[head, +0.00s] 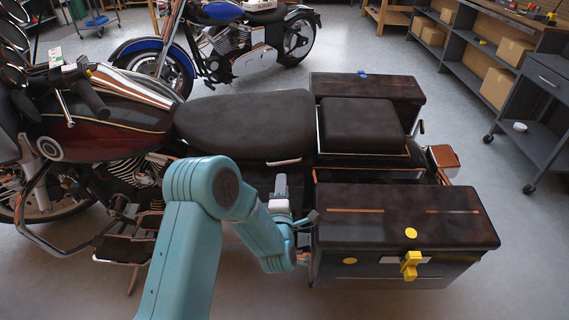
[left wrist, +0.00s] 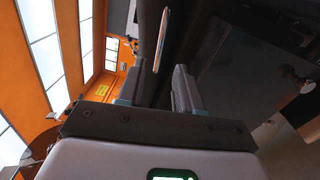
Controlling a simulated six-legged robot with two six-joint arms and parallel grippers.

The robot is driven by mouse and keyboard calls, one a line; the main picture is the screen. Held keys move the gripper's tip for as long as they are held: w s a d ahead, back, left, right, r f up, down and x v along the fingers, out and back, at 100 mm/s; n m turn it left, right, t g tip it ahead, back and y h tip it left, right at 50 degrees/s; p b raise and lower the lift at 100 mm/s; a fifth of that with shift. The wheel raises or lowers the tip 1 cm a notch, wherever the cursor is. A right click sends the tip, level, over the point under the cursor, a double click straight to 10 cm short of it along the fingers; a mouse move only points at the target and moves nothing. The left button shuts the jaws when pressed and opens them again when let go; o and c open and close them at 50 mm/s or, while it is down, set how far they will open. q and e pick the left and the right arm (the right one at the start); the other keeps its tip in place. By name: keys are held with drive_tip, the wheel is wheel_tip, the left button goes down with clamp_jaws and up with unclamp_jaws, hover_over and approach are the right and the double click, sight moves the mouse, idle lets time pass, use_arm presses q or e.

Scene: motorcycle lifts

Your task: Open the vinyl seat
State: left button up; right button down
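The black vinyl seat (head: 245,125) lies flat and closed on the dark red motorcycle in the head view. A thin pale metal handle (head: 284,162) runs along its near lower edge. My left gripper (head: 281,185) is just below that handle, on the near side of the motorcycle, pointing at it. In the left wrist view my left gripper (left wrist: 160,88) has its two fingers apart with nothing between them. The handle (left wrist: 161,42) shows as a bright bar beyond the fingertips, roughly in line with the gap and apart from them. My right gripper is not in view.
A black side case (head: 400,218) with a yellow latch (head: 410,265) stands right of my left gripper. A smaller rear seat pad (head: 362,125) is behind the seat. A blue motorcycle (head: 225,40) and a workbench (head: 520,30) stand farther back.

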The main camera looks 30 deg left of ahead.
sight(284, 163)
use_arm(q)
drive_tip(key=x, duration=1)
clamp_jaws()
